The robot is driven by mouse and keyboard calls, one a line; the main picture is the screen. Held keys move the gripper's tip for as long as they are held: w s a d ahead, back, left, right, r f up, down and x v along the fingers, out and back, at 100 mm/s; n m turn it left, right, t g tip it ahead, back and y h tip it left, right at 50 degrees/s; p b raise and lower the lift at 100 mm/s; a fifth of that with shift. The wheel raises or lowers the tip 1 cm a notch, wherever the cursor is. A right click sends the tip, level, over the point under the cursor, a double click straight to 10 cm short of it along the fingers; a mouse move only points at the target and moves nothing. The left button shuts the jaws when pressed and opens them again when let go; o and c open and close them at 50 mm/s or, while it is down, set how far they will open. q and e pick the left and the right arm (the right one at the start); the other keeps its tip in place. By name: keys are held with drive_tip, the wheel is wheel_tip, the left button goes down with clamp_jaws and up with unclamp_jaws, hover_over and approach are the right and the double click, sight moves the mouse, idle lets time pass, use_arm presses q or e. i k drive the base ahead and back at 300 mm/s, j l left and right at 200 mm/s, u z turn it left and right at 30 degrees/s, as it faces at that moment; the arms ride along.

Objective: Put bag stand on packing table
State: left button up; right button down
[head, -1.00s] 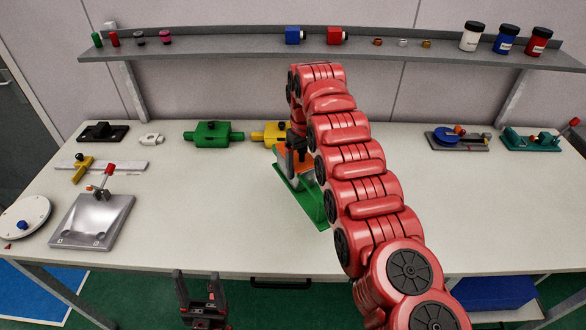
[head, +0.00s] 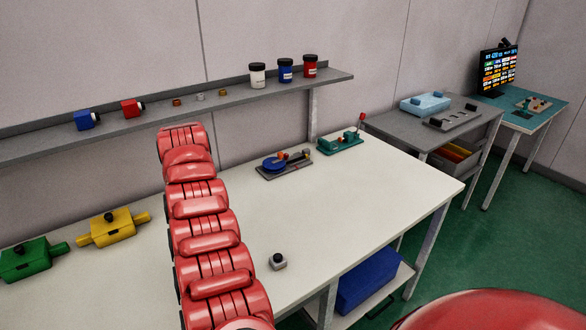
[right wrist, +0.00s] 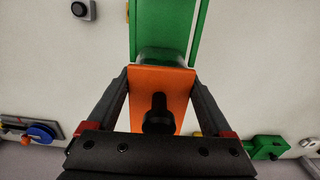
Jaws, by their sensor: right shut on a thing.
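The bag stand appears to be the green and orange piece (right wrist: 175,92) in the right wrist view, with a black knob on its orange part and a long green plate stretching away. My right gripper (right wrist: 160,78) is shut on the orange part, one finger on each side. In the head view my right arm hides both the gripper and the piece. I cannot tell whether the piece touches the white table (head: 360,200) below it. A grey table (head: 474,128) and a teal-topped table (head: 545,118) stand farther right; which is the packing table is unclear. My left gripper is out of view.
On the white table are a green fixture (head: 30,262), a yellow fixture (head: 108,230), a blue-disc fixture (head: 275,164), a teal fixture (head: 340,143) and a small grey button box (head: 278,261). A shelf (head: 225,107) runs behind. A blue tray (head: 425,103) occupies the grey table.

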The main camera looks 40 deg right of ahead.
sight(365, 197)
drive_tip(key=l+z, duration=0.2)
drive_tip(key=z, duration=0.9)
drive_tip(key=i+l, duration=0.15)
drive_tip(key=l, duration=0.2)
drive_tip(key=i+l+z, duration=0.1)
drive_tip(key=l, duration=0.2)
drive_tip(key=i+l, duration=0.25)
drive_tip(key=l+z, duration=0.05)
drive_tip(key=l, duration=0.05)
